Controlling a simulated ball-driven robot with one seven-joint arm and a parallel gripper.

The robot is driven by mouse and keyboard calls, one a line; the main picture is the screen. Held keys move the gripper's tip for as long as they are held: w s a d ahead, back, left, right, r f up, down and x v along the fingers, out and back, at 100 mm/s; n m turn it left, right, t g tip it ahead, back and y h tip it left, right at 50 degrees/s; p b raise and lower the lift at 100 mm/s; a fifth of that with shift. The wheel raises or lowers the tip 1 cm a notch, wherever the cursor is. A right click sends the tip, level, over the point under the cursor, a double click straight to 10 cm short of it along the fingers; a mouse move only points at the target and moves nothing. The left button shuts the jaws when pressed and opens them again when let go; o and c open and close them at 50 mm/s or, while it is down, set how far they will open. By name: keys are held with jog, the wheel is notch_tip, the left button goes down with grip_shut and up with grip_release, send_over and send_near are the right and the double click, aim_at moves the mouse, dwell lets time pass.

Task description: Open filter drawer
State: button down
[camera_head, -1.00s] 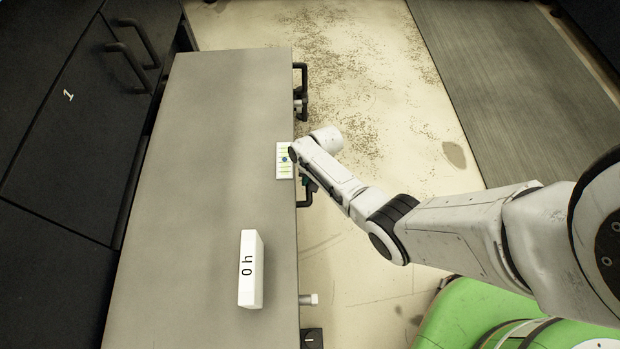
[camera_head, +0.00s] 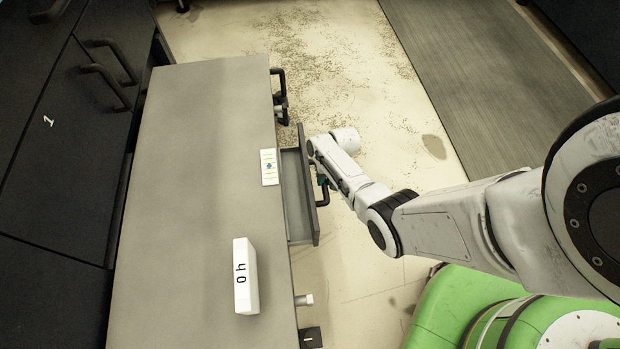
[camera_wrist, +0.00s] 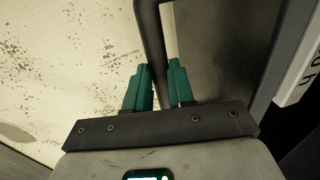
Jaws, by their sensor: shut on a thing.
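The filter drawer (camera_head: 296,195) is pulled part of the way out of the right side of the grey bench. A strip of its inside shows in the head view. Its black bar handle (camera_head: 323,190) sits on the front face, and the handle also shows in the wrist view (camera_wrist: 150,30). My gripper (camera_wrist: 160,75) has its two green fingers on either side of the handle bar, shut on it. In the head view my wrist partly hides the handle and the fingers. The drawer's contents are hidden or too small to tell.
Another black handle (camera_head: 281,95) juts from the bench's far right side. Dark cabinets (camera_head: 60,130) stand at left. The floor right of the drawer is open.

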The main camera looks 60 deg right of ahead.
jog(key=s+d+b, duration=0.1)
jog(key=s+d, duration=1)
jog(key=s, duration=0.4)
jog(key=shift+s+d, duration=0.2)
jog(key=shift+d, duration=0.2)
jog(key=c, duration=1)
grip_release()
jog(key=shift+r, duration=0.1)
jog(key=r+p, duration=0.2)
jog(key=r, duration=0.1)
jog(key=s+d+r+p, duration=0.1)
jog(key=r+p, duration=0.1)
jog(key=r, duration=0.2)
jog(key=r+p, duration=0.1)
jog(key=r, duration=0.2)
jog(key=shift+s+d+r+p, duration=0.2)
jog(key=shift+s+p, duration=0.1)
jog(key=shift+p, duration=0.1)
